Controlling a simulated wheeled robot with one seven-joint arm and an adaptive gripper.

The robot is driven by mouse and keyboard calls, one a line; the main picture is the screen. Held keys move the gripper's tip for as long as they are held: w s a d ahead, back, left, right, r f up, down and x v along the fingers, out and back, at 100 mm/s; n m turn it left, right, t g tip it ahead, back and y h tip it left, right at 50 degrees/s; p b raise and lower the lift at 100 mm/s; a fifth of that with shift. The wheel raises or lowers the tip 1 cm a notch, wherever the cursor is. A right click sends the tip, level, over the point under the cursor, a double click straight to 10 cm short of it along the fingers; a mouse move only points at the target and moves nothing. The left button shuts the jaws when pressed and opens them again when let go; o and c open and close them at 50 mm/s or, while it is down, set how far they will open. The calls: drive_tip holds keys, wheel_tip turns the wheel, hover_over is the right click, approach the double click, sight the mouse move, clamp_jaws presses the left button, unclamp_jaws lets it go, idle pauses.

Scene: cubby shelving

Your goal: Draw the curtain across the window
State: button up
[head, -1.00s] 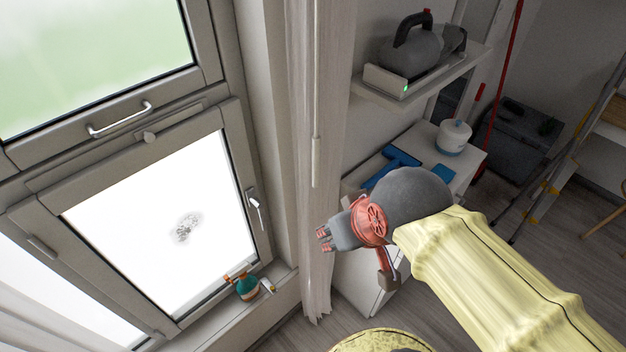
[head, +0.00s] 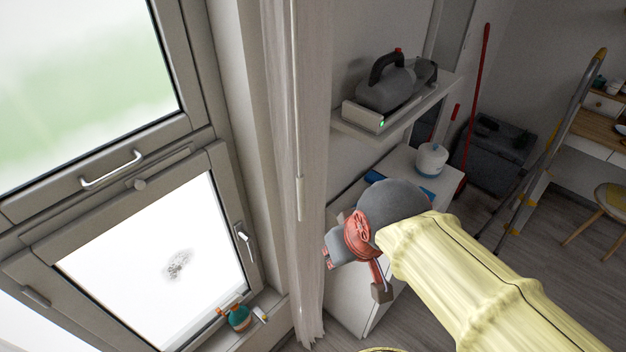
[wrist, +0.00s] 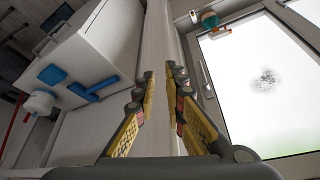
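The pale curtain (head: 304,130) hangs gathered in a narrow vertical bunch at the right side of the window (head: 150,262). A thin pull rod (head: 299,198) hangs in front of it. My gripper (head: 328,259) is just right of the curtain in the head view, pointing left. In the wrist view my gripper (wrist: 160,100) has its two yellow-padded fingers apart, with the curtain (wrist: 158,45) showing in the gap between them. I cannot tell whether the cloth lies between the fingers or just beyond them. The window (wrist: 262,85) is bare at right.
A wall shelf (head: 400,112) holding a kettle-like grey appliance (head: 385,88) is above my arm. A white cabinet (head: 350,290) stands right of the curtain, with a white canister (head: 431,158) on top. A stepladder (head: 550,150) is farther right.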

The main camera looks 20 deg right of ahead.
drive_tip(key=w+d+r+g+p, duration=0.1)
drive_tip(key=r+p, duration=0.1)
drive_tip(key=p, duration=0.1)
drive_tip(key=w+d+r+m+g+p, duration=0.1)
drive_tip(key=w+d+r+p, duration=0.1)
drive_tip(key=r+p, duration=0.1)
drive_tip(key=w+d+r+m+g+p, duration=0.1)
drive_tip(key=r+p, duration=0.1)
drive_tip(key=p, duration=0.3)
drive_tip(key=shift+w+d+r, duration=0.15)
drive_tip(key=shift+d, duration=0.1)
clamp_jaws()
drive_tip(key=w+d+r+m+g+y+p, duration=0.1)
drive_tip(key=w+d+r+m+y+p, duration=0.15)
drive_tip(key=w+m+p, duration=0.4)
drive_tip(key=w+d+r+m+g+y+p, duration=0.2)
drive_tip(key=w+d+m+p, duration=0.2)
drive_tip(key=w+m+p, duration=0.3)
drive_tip(key=s+a+f+p, duration=0.2)
drive_tip(key=a+f, duration=0.5)
drive_tip(key=f, duration=0.1)
drive_tip(key=shift+a+f+p, duration=0.3)
drive_tip(key=shift+a+f, duration=0.05)
drive_tip(key=shift+f, duration=0.05)
drive_tip(key=shift+s+n, duration=0.15)
drive_tip(key=shift+n, duration=0.1)
